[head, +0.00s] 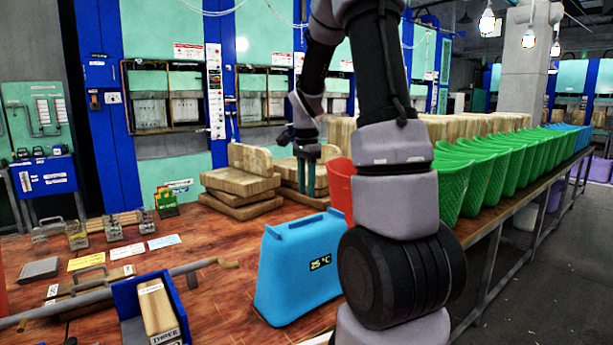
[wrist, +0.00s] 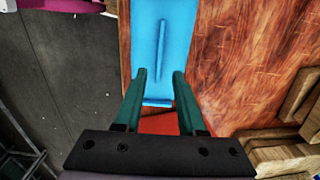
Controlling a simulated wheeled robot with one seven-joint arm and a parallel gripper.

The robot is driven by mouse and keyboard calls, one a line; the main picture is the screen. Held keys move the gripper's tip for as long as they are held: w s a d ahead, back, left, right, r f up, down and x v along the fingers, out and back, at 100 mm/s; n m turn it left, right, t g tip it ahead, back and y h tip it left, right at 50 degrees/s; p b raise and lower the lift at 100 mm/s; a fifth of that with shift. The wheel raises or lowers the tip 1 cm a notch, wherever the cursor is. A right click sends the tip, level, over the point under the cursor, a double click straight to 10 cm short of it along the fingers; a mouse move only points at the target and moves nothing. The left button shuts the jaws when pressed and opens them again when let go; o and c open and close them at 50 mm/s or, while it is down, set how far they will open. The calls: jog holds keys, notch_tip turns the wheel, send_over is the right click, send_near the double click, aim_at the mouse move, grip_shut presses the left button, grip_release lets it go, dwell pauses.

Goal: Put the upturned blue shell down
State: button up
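The blue shell (head: 295,270) stands upturned on the wooden table, narrow end up, with a raised grip bar on top and a "25 °C" display on its side. It looks upright, and my arm hides nothing much of it but its right edge. In the wrist view the blue shell (wrist: 150,30) shows from above, beyond and between the fingertips. My gripper (head: 306,185) points down, behind and above the shell in the head view. In the wrist view the gripper (wrist: 160,75) has its two green fingers parted, with nothing visibly held between them.
A red bin (head: 341,185) stands just behind the shell, partly hidden by my arm. Wooden blocks (head: 240,180) are stacked behind. A row of green bins (head: 480,180) lines the right. A blue box with a wooden block (head: 158,310), cards and metal parts lie left.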

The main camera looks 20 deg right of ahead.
jog(key=s+a+r+n+t, duration=0.2)
jog(key=s+a+r, duration=0.15)
jog(key=r, duration=0.25)
jog(key=s+a+r+n+t, duration=0.1)
jog(key=s+a+r+n, duration=0.1)
jog(key=s+r+n, duration=0.3)
jog(key=s+a+r+n+t+y, duration=0.1)
jog(key=s+a+r+n+t, duration=0.1)
jog(key=s, duration=0.3)
jog(key=s+a+r+n+t+y, duration=0.1)
jog(key=s+a+r+n+t, duration=0.1)
jog(key=s, duration=0.4)
jog(key=shift+s+a+r+n, duration=0.25)
jog(key=shift+a+r+n, duration=0.2)
jog(key=shift+a, duration=0.7)
